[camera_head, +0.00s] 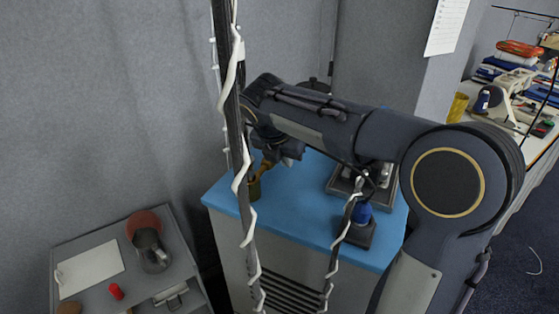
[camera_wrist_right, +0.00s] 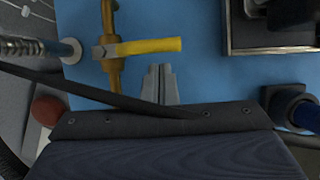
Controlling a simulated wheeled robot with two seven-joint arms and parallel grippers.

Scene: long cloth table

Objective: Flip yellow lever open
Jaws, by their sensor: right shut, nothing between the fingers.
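The yellow lever (camera_wrist_right: 152,46) lies crosswise in the right wrist view, its handle pointing right from a brass valve (camera_wrist_right: 115,72). In the head view a yellow-brown part of the valve (camera_head: 256,186) shows at the left end of the blue table top, partly hidden by my arm and a dark post. My right gripper (camera_wrist_right: 160,70) is shut and empty. In the wrist view its fingertips appear just below the lever's handle, with a small gap in the picture; the height difference cannot be told. My left gripper is in neither view.
The blue top (camera_head: 318,222) also bears a dark tray-like device (camera_head: 345,182) and a blue-topped item on a dark base (camera_head: 360,222). A metal pipe (camera_wrist_right: 35,48) stands left of the valve. A grey cart (camera_head: 85,243) with small objects is at lower left.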

